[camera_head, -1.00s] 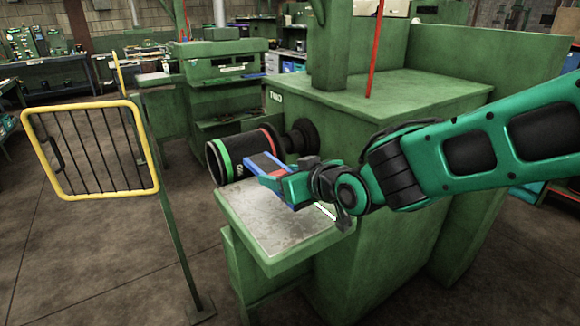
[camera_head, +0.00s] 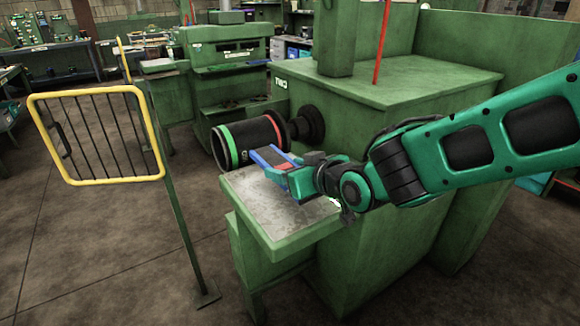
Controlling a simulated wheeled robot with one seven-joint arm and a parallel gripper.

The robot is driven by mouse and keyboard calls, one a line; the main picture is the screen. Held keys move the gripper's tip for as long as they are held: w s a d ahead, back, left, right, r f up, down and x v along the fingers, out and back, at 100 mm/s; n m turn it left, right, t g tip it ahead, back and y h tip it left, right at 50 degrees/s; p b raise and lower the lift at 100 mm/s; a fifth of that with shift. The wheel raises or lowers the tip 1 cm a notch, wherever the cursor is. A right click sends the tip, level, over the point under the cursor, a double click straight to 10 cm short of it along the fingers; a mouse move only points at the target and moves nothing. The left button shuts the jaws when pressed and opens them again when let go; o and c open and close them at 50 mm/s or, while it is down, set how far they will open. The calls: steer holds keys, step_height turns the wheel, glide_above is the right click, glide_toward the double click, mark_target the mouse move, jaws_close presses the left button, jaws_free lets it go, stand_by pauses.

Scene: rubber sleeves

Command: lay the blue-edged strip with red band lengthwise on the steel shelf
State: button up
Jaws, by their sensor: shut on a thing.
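The blue-edged strip (camera_head: 262,158) is in my gripper, with blue along its two long edges and a darker face between them. A little red shows near the jaws; much of the band is hidden by my gripper. My gripper (camera_head: 286,174) is shut on the strip and holds it above the back part of the steel shelf (camera_head: 268,214). The strip looks raised off the shelf, close in front of the black drum; I cannot tell the exact gap. The shelf is a flat, scuffed grey plate with a green rim, and its visible top is bare.
The black drum (camera_head: 230,148) with green and red rings lies just behind the shelf, on a dark spindle. The tall green machine body (camera_head: 370,150) stands to the right. A yellow-framed barred guard (camera_head: 100,135) on a green post stands at left. Floor between is open.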

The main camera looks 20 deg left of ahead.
steer(key=shift+d+f, duration=0.1)
steer(key=shift+f, duration=1.6)
steer(key=o, duration=1.1)
steer(key=shift+o, duration=0.2)
steer(key=shift+s+d, duration=0.1)
steer(key=shift+s, duration=0.05)
